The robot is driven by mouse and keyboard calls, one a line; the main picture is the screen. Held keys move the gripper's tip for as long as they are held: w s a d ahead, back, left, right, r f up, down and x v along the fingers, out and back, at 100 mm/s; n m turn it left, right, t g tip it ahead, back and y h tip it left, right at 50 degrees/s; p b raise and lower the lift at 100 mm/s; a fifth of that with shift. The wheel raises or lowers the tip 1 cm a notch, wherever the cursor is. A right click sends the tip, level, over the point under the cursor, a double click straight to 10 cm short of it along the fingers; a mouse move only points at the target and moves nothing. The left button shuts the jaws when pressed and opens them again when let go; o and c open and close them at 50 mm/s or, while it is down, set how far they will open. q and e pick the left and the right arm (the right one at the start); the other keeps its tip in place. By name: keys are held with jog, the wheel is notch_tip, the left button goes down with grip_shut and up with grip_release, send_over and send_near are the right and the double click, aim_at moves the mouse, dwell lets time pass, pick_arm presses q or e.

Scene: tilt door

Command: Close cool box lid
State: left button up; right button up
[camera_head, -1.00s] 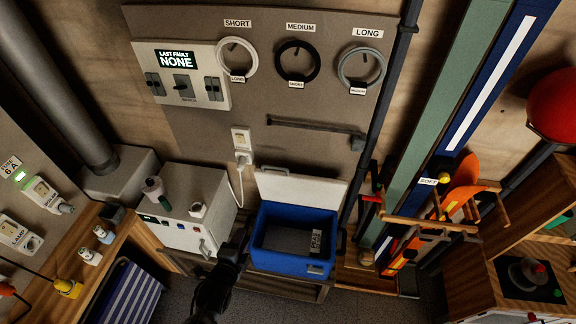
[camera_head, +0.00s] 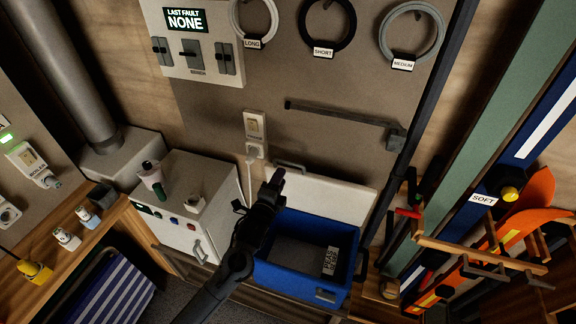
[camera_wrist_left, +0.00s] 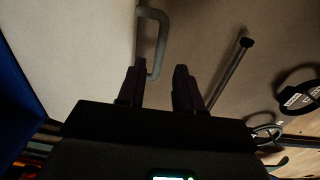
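The blue cool box (camera_head: 342,262) stands open in the lower middle of the head view, with a dark item bearing a white label inside. Its white lid (camera_head: 335,195) stands raised at the back, against the wall board. A grey handle (camera_head: 290,165) sits on the lid's top edge. My left gripper (camera_head: 277,178) is at the lid's left part, over the box's left rear corner. In the left wrist view its fingers (camera_wrist_left: 160,75) are apart, with the lid handle (camera_wrist_left: 151,42) ahead of the gap and the pale lid (camera_wrist_left: 80,45) to the left. My right gripper is out of view.
A wall bar (camera_head: 340,114) and a socket with plug (camera_head: 254,130) are above the lid.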

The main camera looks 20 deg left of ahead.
aim_at(288, 162)
pick_arm(q)
jog(key=w+b, duration=0.1)
jog(key=w, duration=0.7)
jog(key=shift+w+a+f, duration=0.1)
jog(key=shift+w+f, duration=0.05)
grip_shut()
